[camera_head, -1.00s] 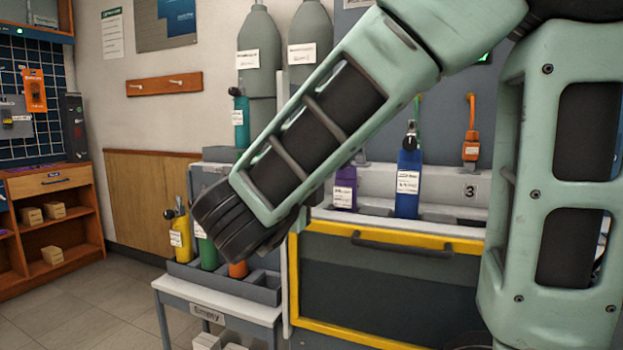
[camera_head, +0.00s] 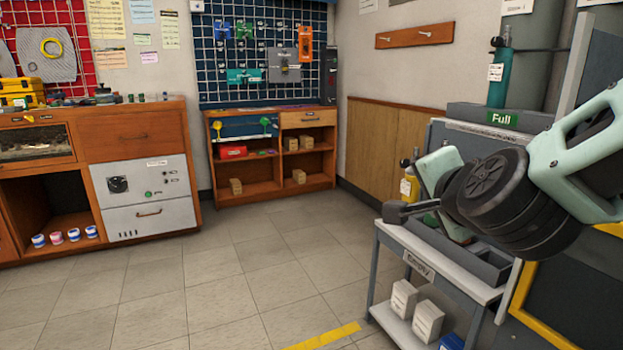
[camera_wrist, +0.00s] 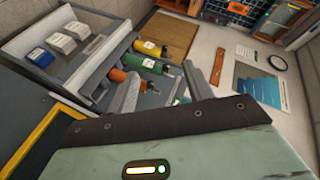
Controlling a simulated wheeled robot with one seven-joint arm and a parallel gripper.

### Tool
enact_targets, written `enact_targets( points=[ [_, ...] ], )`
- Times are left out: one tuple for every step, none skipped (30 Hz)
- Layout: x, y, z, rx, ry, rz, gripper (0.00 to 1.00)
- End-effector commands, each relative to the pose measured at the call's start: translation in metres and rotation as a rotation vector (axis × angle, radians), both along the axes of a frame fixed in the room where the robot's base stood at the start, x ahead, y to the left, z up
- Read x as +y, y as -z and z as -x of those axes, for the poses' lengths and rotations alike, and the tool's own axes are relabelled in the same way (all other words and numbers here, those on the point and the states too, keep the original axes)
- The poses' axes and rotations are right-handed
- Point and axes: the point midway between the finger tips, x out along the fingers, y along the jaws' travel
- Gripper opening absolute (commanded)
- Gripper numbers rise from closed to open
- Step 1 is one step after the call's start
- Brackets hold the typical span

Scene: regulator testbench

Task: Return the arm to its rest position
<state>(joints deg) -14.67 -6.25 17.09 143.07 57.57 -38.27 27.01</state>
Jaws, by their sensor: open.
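My arm reaches in from the right edge of the head view, its dark wrist joint in front of the cart. My gripper (camera_head: 398,208) is partly hidden behind that joint, with a dark finger pointing left over the cart. In the wrist view my gripper (camera_wrist: 162,72) shows two grey fingers standing apart with nothing held between them. Beyond the fingers lie a yellow bottle (camera_wrist: 149,48), a green bottle (camera_wrist: 150,66) and an orange bottle (camera_wrist: 124,77) in the cart's rack. I cannot tell whether a finger touches the rack.
The cart marked "Empty" (camera_head: 455,285) stands close below my gripper, with white boxes (camera_head: 428,320) on its lower shelf. A teal bottle (camera_head: 498,80) stands behind, above a "Full" label. A yellow-framed panel (camera_head: 535,310) is at right. Open tiled floor (camera_head: 255,275) lies at left.

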Motion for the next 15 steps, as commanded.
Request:
enact_targets(
  points=[
    [0.028,0.016,0.01,0.071,-0.152,0.062,0.51],
    [0.044,0.025,0.018,0.114,-0.243,0.104,0.51],
    [0.062,0.038,0.031,0.171,-0.364,0.163,0.51],
    [0.074,0.048,0.042,0.214,-0.453,0.21,0.51],
    [0.084,0.058,0.055,0.256,-0.543,0.259,0.51],
    [0.095,0.072,0.072,0.313,-0.658,0.326,0.51],
    [0.101,0.082,0.086,0.354,-0.742,0.377,0.51],
    [0.106,0.091,0.1,0.395,-0.823,0.427,0.51],
    [0.109,0.102,0.119,0.449,-0.924,0.494,0.51],
    [0.109,0.11,0.132,0.486,-0.993,0.542,0.51],
    [0.108,0.116,0.144,0.52,-1.057,0.589,0.51],
    [0.105,0.124,0.159,0.565,-1.136,0.646,0.51],
    [0.102,0.129,0.169,0.597,-1.19,0.689,0.51],
    [0.098,0.133,0.179,0.628,-1.243,0.73,0.51],
    [0.092,0.138,0.191,0.669,-1.307,0.783,0.51]
  ],
)
